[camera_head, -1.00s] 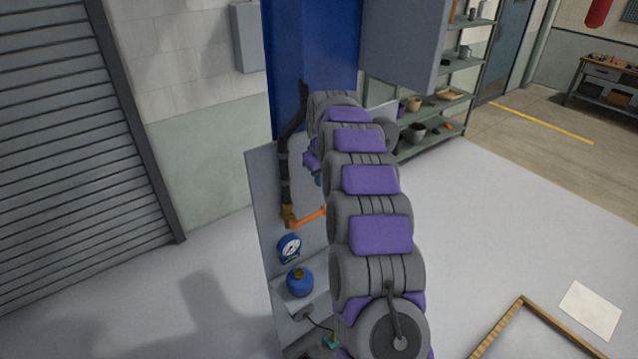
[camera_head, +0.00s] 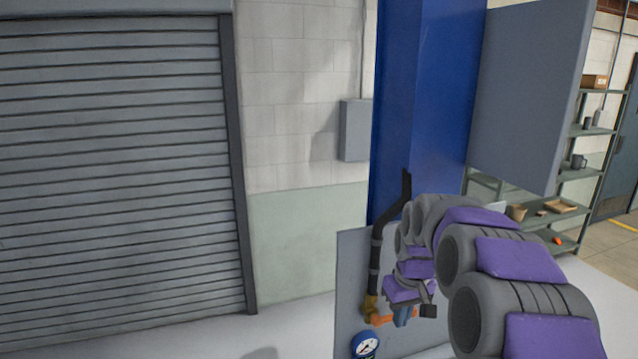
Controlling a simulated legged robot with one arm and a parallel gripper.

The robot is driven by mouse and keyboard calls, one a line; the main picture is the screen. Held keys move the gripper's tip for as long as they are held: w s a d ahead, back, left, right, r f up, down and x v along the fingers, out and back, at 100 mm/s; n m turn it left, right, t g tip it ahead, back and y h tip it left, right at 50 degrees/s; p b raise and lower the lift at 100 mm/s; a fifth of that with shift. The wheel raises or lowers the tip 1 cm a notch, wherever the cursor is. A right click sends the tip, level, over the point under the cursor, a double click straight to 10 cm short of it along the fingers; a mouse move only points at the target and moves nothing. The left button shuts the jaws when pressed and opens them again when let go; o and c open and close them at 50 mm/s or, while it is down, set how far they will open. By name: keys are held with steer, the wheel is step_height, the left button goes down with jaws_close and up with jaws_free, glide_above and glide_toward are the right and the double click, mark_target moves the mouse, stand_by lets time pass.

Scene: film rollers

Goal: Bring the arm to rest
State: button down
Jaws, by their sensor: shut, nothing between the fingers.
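My grey and purple segmented arm (camera_head: 535,265) reaches from the lower right corner towards the middle, then bends down at its far end. My gripper (camera_head: 414,311) is small at that end, below the last purple segments, and looks shut and empty. It overlaps the right end of an orange lever (camera_head: 382,320) in the picture; I cannot tell whether they touch. The lever joins a brass valve (camera_head: 370,308) on a dark pipe (camera_head: 376,250).
A grey panel (camera_head: 350,262) stands behind the pipe, with a blue gauge (camera_head: 366,345) below the valve. A blue column (camera_head: 425,110) and a grey board (camera_head: 530,90) rise behind my arm. Shelves (camera_head: 568,220) stand at right, a roller shutter (camera_head: 110,170) at left.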

steer(key=s+a+f+m+g+b, duration=0.1)
steer(key=s+f+b, duration=0.2)
steer(key=s, duration=1)
steer(key=s+a+f+m+g+b, duration=0.1)
steer(key=s+f+b, duration=0.3)
steer(key=s, duration=0.9)
steer(key=s+a+f+m+g+b, duration=0.1)
steer(key=s+f+b, duration=0.2)
steer(key=s+f, duration=0.4)
steer(key=s, duration=0.5)
steer(key=shift+s+a+f, duration=0.15)
steer(key=shift+s+a, duration=0.2)
steer(key=shift+s, duration=0.05)
